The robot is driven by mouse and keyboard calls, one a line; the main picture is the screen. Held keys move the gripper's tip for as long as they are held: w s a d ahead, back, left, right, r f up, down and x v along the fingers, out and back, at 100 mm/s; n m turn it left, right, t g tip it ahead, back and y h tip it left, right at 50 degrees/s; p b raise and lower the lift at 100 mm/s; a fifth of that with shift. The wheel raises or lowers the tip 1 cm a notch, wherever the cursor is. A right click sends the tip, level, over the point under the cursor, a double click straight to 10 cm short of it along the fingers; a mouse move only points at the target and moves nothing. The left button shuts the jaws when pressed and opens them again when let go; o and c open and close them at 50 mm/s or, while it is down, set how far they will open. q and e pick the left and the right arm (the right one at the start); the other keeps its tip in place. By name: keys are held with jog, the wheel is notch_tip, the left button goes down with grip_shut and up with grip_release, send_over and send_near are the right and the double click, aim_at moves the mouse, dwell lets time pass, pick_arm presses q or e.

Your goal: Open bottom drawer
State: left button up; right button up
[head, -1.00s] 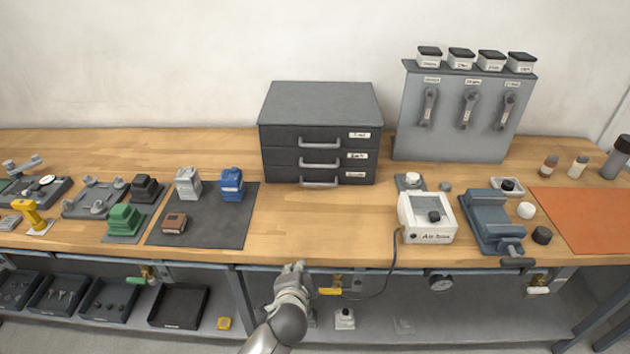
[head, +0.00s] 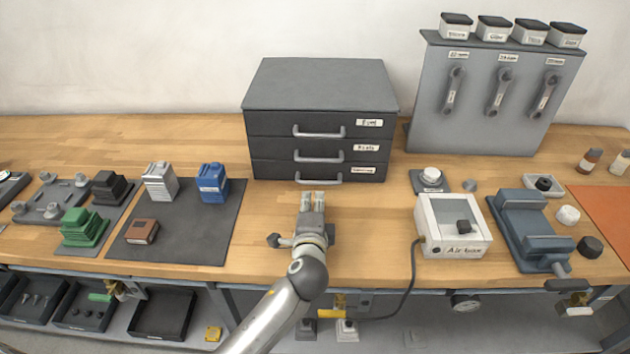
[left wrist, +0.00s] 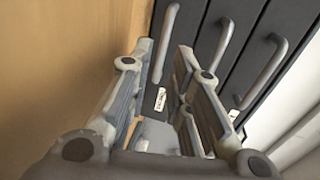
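The dark grey drawer unit (head: 320,85) stands at the back of the bench with three drawers stacked, all shut. The bottom drawer (head: 275,170) has a grey bar handle (head: 330,180) and a white label at its right. My left gripper (head: 313,196) is over the bench just in front of that handle, pointing at the unit. In the left wrist view my left gripper (left wrist: 163,52) is open, and the bottom drawer's handle (left wrist: 164,42) shows between its fingertips. Whether the fingers reach around the handle, I cannot tell. My right gripper is out of view.
A dark mat (head: 190,240) with small blocks lies left of my arm. A white box (head: 455,215) with a cable and a blue-grey vise-like device (head: 530,230) stand to the right. A grey tool panel (head: 430,100) is right of the unit. Bench around the gripper is clear.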

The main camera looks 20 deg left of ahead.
aim_at(315, 183)
pick_arm(q)
jog(key=shift+w+a+r, duration=0.1)
jog(key=shift+w, duration=0.25)
jog(key=shift+w+a+r, duration=0.1)
jog(key=shift+w, duration=0.15)
jog(key=x, duration=0.2)
jog(key=shift+w+a, duration=0.1)
jog(key=shift+w, duration=0.2)
jog(key=x, duration=0.4)
jog(key=shift+w+a+f, duration=0.15)
jog(key=shift+w+f, duration=0.1)
jog(key=shift+w, duration=0.35)
jog(key=shift+w+a+f, duration=0.1)
jog(key=shift+w, duration=0.15)
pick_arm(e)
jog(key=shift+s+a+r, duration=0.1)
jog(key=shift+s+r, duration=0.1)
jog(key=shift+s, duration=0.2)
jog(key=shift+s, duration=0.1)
pick_arm(q)
grip_shut()
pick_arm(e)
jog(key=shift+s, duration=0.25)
